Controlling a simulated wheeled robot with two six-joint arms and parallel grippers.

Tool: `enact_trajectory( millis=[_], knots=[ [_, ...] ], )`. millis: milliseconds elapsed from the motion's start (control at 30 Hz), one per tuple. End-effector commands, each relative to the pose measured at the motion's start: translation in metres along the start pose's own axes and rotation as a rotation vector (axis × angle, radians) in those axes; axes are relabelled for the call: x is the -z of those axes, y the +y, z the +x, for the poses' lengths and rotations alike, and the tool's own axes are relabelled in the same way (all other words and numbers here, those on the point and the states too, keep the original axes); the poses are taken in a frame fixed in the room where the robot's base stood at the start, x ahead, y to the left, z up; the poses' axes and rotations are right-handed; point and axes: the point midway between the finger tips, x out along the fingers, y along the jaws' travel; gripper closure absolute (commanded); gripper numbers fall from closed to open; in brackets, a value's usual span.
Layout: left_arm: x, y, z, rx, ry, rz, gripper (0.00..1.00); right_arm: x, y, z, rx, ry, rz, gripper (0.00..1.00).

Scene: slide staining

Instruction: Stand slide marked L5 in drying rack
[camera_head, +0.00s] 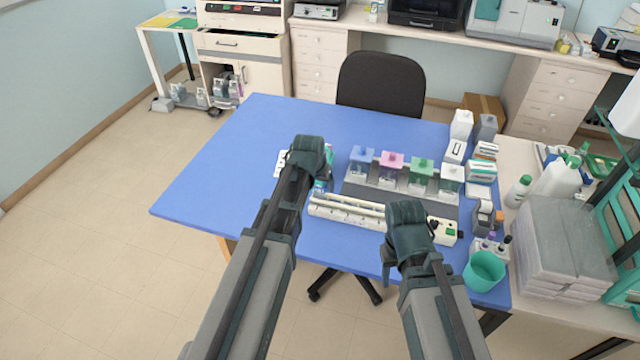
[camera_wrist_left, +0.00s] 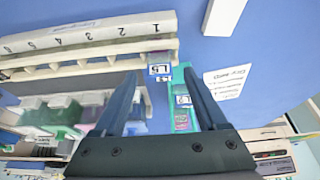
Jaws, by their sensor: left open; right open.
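A small label that reads like L5 (camera_wrist_left: 159,69) shows between my left fingertips in the left wrist view, at the end of the long pale rack. Whether the fingers surround its slide cannot be told. The pale rack with numbered positions (camera_wrist_left: 95,36) fills the upper left there; in the head view the rack (camera_head: 345,211) lies near the table's front. A teal holder (camera_wrist_left: 180,75) carries another labelled slide with a purple patch (camera_wrist_left: 182,121). My left gripper (camera_head: 318,172) is open above the rack's left end. My right gripper (camera_head: 392,262) is open near the table's front edge.
Reagent jars with blue, pink and green lids (camera_head: 392,162) stand behind the rack. A teal cup (camera_head: 485,271) stands at the front right. A printed white card (camera_wrist_left: 228,82) lies beside the teal holder. The left part of the blue table (camera_head: 225,165) is clear.

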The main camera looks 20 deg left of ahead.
Motion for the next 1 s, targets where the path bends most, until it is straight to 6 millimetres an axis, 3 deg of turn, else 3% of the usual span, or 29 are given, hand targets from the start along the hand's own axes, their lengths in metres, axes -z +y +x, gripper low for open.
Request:
enact_trajectory(
  millis=[33,600,767,1000],
  knots=[
    [0.001,0.0,-0.013,0.0,0.0,0.0,0.26,-0.001,0.001,-0.012,0.0,0.0,0.0,0.5],
    [0.002,0.0,-0.106,0.0,0.0,0.0,0.26,-0.006,0.009,-0.098,0.001,0.0,0.003,0.5],
    [0.001,0.0,-0.119,0.0,0.0,0.0,0.26,-0.006,0.01,-0.11,0.002,0.0,0.007,0.5],
    [0.0,0.0,-0.12,0.0,0.0,0.0,0.26,-0.006,0.01,-0.11,0.002,0.0,0.008,0.5]
  ],
)
